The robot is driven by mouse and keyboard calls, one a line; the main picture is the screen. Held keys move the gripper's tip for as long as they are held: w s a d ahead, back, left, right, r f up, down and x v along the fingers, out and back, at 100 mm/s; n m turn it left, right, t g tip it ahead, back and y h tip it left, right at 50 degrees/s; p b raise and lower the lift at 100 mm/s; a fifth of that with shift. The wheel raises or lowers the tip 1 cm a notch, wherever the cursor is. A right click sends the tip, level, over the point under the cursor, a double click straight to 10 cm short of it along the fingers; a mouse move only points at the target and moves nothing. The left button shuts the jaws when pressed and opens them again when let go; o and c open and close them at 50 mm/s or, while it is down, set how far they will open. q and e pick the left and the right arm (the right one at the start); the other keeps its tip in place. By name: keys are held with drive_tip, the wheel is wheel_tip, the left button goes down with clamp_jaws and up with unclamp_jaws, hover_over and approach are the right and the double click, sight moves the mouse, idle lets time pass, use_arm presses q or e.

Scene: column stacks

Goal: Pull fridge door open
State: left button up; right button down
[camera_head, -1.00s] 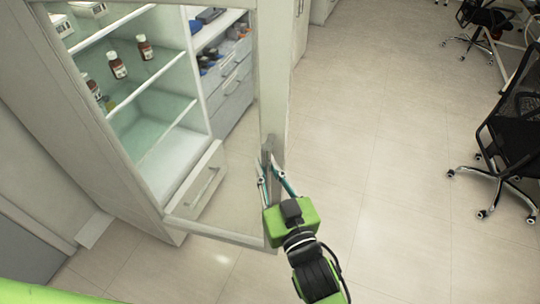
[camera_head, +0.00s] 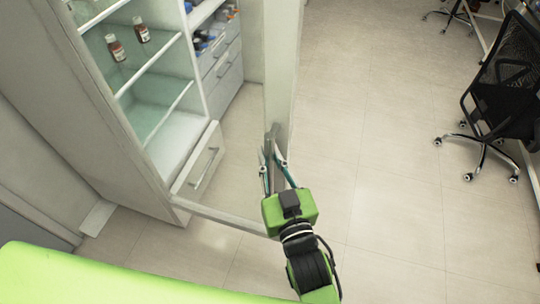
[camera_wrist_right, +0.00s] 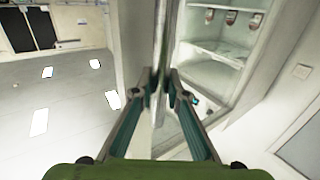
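The fridge (camera_head: 85,110) is a tall pale cabinet at the left in the head view, with glass shelves inside. Its glass door stands ajar, swung out from the cabinet; its pale frame (camera_head: 283,70) runs down to the handle side. A grey upright handle (camera_head: 272,143) is on the door's outer edge. My right gripper (camera_head: 273,163) has one finger on each side of the handle and appears closed on it. The right wrist view shows the fingertips (camera_wrist_right: 161,88) meeting the narrow handle bar. My left gripper is not in view.
Brown bottles (camera_head: 116,47) stand on a fridge shelf. A grey drawer unit (camera_head: 222,75) shows through the door glass. A black wheeled chair (camera_head: 505,90) stands at the right. The tiled floor (camera_head: 390,180) between door and chair is clear.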

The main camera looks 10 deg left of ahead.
drive_tip(key=c, duration=2)
unclamp_jaws()
drive_tip(key=shift+r, duration=0.2)
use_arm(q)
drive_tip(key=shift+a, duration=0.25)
use_arm(e)
drive_tip(key=shift+a+f, duration=0.1)
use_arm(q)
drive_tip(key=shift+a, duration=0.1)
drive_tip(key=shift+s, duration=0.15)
use_arm(e)
drive_tip(key=v, duration=1.2)
